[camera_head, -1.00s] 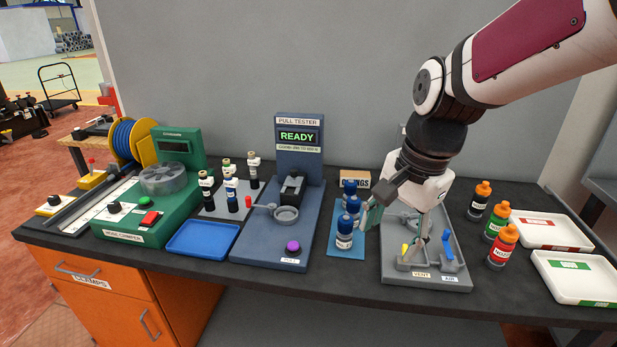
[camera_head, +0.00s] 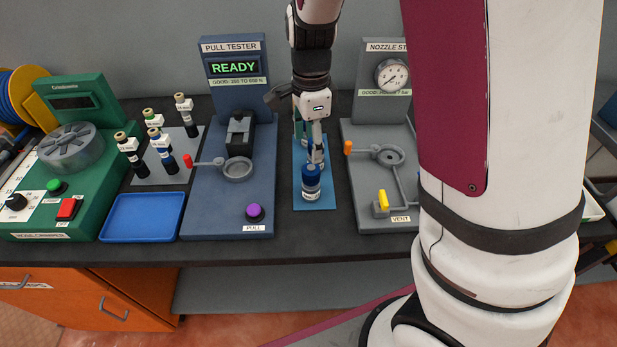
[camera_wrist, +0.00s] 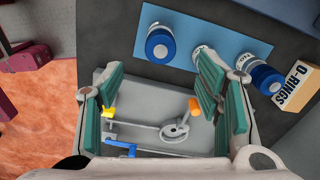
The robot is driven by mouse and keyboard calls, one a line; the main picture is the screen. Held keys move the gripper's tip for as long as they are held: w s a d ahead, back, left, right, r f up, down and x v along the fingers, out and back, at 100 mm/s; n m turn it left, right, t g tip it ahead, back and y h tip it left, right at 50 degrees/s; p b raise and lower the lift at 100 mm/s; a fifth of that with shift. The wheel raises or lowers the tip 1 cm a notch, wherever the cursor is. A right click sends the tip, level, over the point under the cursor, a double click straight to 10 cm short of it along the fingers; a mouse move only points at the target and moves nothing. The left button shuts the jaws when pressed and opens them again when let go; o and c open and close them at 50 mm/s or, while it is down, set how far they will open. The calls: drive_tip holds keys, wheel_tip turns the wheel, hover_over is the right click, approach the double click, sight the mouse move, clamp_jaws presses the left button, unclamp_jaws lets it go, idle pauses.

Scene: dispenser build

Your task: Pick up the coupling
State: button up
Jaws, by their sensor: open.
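No piece in view is plainly marked as a coupling. Several white pieces with blue tops stand on a blue mat (camera_head: 313,206). The front blue-topped piece (camera_head: 311,184) is clear in the head view; my gripper partly covers those behind. My gripper (camera_head: 309,140) is over the mat in the head view. Its green-padded fingers (camera_wrist: 162,95) are spread, with nothing held between them.
The pull tester (camera_head: 218,200) stands left of the mat and the grey nozzle stand (camera_head: 362,215) right. An O-RINGS box (camera_wrist: 297,86) sits beside the mat. Several dark fittings stand on a grey pad (camera_head: 190,172). A blue tray (camera_head: 142,216) is empty. The green crimper (camera_head: 85,190) is far left.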

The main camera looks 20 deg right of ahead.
sight(311, 167)
wheel_tip(311, 167, down, 9)
drive_tip(key=shift+d+f, duration=0.1)
drive_tip(key=shift+f, duration=0.05)
clamp_jaws()
idle(0.5)
